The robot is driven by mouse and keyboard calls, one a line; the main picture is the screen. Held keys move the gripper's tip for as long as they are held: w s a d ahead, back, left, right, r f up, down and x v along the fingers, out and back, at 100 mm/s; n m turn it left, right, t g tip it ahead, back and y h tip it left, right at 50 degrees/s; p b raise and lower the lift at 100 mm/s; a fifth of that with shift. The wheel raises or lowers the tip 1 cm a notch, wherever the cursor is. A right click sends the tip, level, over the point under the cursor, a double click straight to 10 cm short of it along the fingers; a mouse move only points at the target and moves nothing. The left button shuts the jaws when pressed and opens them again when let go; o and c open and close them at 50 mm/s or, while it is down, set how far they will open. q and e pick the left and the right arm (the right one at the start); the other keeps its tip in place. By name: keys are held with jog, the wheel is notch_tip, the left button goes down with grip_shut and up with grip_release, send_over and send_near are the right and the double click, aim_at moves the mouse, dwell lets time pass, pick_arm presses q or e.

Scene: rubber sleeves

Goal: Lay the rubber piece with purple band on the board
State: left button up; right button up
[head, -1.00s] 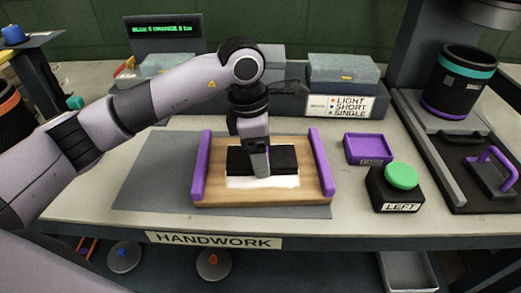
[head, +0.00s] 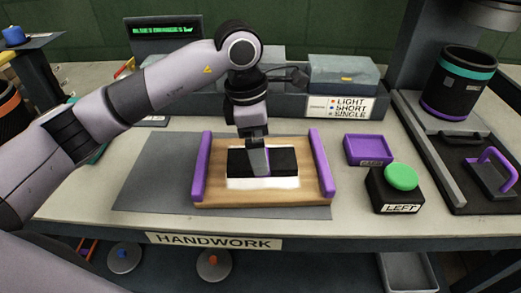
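The wooden board (head: 215,187) with purple side rails lies on a grey mat on the bench. A black rubber piece (head: 285,160) lies on a white patch (head: 262,183) in the middle of the board. A sliver of purple shows beside my fingers, where its band seems to be. My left gripper (head: 259,168) points down over the middle of the piece, its fingertips at or very near it. The fingers are seen side-on, so I cannot tell whether they grip. My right gripper is not in view.
A purple tray (head: 368,149) and a black box with a green button (head: 401,179), labelled LEFT, stand right of the board. Bins (head: 343,73) line the back. A black cup with a teal band (head: 459,82) stands at the right. The grey mat (head: 155,180) left of the board is clear.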

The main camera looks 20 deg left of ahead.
pick_arm(q)
notch_tip(320, 180, up, 9)
jog(key=a, duration=0.1)
jog(key=shift+s+a+r, duration=0.15)
jog(key=shift+s, duration=0.1)
dwell(0.3)
